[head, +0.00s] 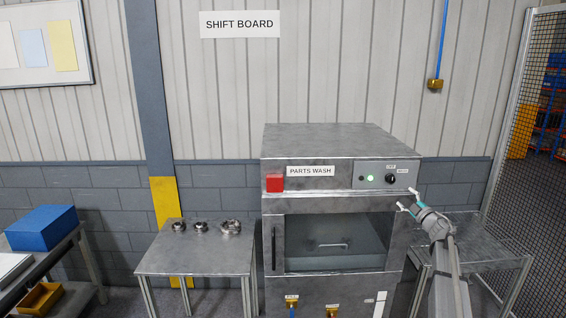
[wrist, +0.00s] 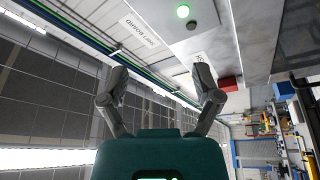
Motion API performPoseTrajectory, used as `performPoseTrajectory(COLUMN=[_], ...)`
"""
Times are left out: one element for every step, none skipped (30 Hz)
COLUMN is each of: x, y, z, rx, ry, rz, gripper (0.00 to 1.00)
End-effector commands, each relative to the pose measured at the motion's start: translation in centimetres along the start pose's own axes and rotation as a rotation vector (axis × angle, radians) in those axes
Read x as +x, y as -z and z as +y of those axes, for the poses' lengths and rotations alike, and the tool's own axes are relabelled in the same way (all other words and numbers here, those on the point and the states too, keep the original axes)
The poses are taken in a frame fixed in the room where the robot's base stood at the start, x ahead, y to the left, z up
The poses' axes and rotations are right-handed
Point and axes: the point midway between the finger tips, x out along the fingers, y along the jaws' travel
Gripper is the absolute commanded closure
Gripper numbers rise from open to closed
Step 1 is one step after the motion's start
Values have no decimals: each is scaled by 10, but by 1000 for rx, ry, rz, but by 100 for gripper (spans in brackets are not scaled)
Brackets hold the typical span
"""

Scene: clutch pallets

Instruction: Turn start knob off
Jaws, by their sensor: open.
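The start knob (head: 391,179) is a small black dial on the parts washer's control panel (head: 380,184), at the upper right of its front. Small labels sit above it and to its right. Its pointer is too small to read. A lit green lamp (head: 370,178) is left of the knob and shows at the top of the wrist view (wrist: 183,11).
The parts washer (head: 340,138) has a red button (head: 275,183) at left and a windowed door (head: 335,243) with a handle below. A metal table (head: 200,262) with several metal parts stands left. Another metal table (head: 490,240) stands right, behind my arm.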

Motion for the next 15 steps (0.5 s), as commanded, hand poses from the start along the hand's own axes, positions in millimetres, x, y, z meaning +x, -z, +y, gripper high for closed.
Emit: performPoseTrajectory(x=[-1,-1,-1,-1,-1,-2,-2,-3,-4,-4,-5,-6,-7,-8,-11], y=[1,1,2,2,2,3,3,3,3,3,4,4,4,4,4], z=[-3,-3,-4,-6,-6,-8,-9,-10,-12,-13,-15,-17,-19,-22,-26], rx=[5,8,13,17,20,26,32,37,44,50,56,66,74,83,97], ry=[-9,-14,-22,-29,-35,-45,-53,-61,-72,-81,-90,-102,-113,-122,-138], rz=[-10,-16,-25,-35,-43,-55,-65,-76,-91,-105,-117,-136,-153,-170,-195], gripper=[18,18,18,18,18,18,18,18,18,18,18,18,18,18,18])
